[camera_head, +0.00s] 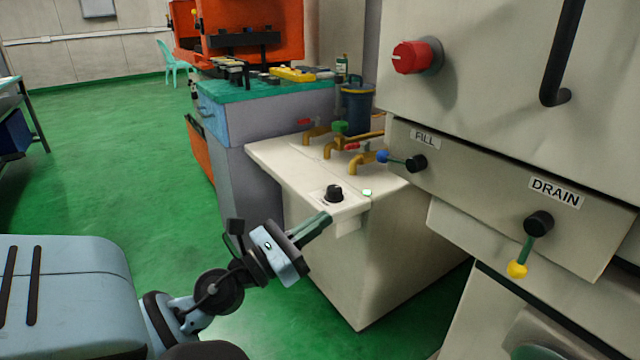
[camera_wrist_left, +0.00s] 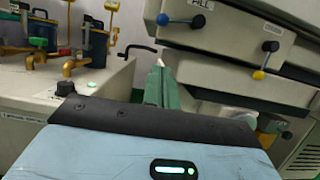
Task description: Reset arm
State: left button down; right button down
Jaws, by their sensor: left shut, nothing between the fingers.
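My left gripper (camera_head: 322,223) comes in from the left in the head view, on the end of my blue and black arm. Its green fingers are closed together and hold nothing. They are in front of the cream cabinet (camera_head: 375,255), just below the black knob (camera_head: 334,193) on its top; I cannot tell whether they touch it. In the left wrist view the closed fingers (camera_wrist_left: 161,88) point away toward the machine. My right gripper is not in view.
The machine at right has a red knob (camera_head: 411,57), a FILL lever (camera_head: 405,161) with blue tip and a DRAIN lever (camera_head: 530,240) with yellow tip. Brass taps (camera_head: 362,161) stand on the cabinet. A blue-grey bench (camera_head: 245,122) is behind. Green floor (camera_head: 130,160) at left is clear.

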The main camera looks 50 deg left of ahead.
pick_arm(q)
jog(key=shift+f, duration=0.1)
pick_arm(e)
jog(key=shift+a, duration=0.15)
